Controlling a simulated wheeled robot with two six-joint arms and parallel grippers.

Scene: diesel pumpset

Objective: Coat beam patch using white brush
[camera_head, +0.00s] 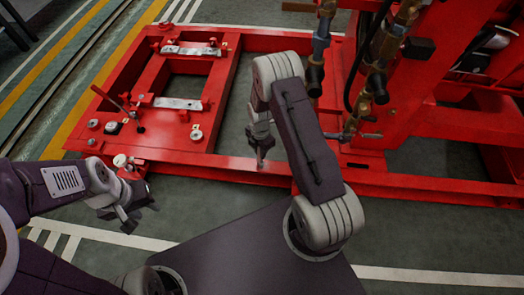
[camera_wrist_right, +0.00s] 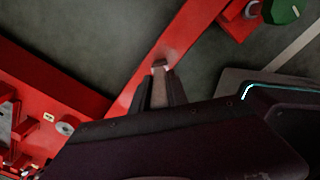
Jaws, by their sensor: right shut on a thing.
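The long red front beam (camera_head: 215,167) of the frame runs across the head view, and it also crosses the right wrist view diagonally (camera_wrist_right: 187,45). My right gripper (camera_head: 261,150) points down just above this beam. In the right wrist view it is shut on a narrow brownish-grey thing with a pale end (camera_wrist_right: 159,90), seemingly the brush. Its tip is over the beam; I cannot tell whether it touches. No distinct patch or coating is clear on the beam. My left gripper (camera_head: 138,213) is empty, its fingers apart, in front of the frame's left corner.
The red base frame (camera_head: 230,75) carries pale metal plates (camera_head: 180,103) and small fittings at left. Brass and black pipework (camera_head: 380,60) stands at right, close to my right arm. A green round part (camera_wrist_right: 283,10) shows in the right wrist view. Green floor (camera_head: 190,215) lies open in front.

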